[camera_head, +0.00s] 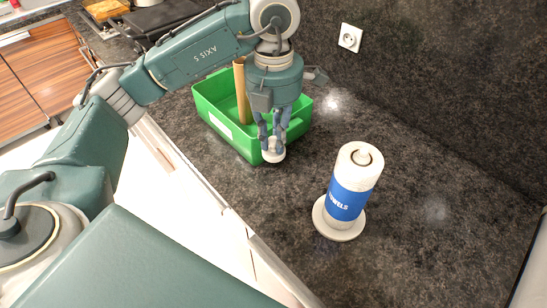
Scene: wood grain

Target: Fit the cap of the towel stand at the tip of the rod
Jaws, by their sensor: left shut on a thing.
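The towel stand holds a white paper towel roll (356,165) with a blue "TOWELS" band, upright on the counter. Its round pale base (339,231) shows below the roll. The tip of the rod (362,157) shows in the roll's top opening, with no cap visible on it. My left gripper (273,146) points down in front of the green bin, left of the roll and apart from it. It is shut on a small whitish piece (274,156), which looks like the cap; the fingers partly hide it. My right gripper is not in view.
A green bin (228,134) stands behind my left gripper, with a brown cardboard tube (241,92) upright in it. A wall socket (350,38) is on the dark back wall. The dark counter (430,240) is clear around the roll; its front edge runs at lower left.

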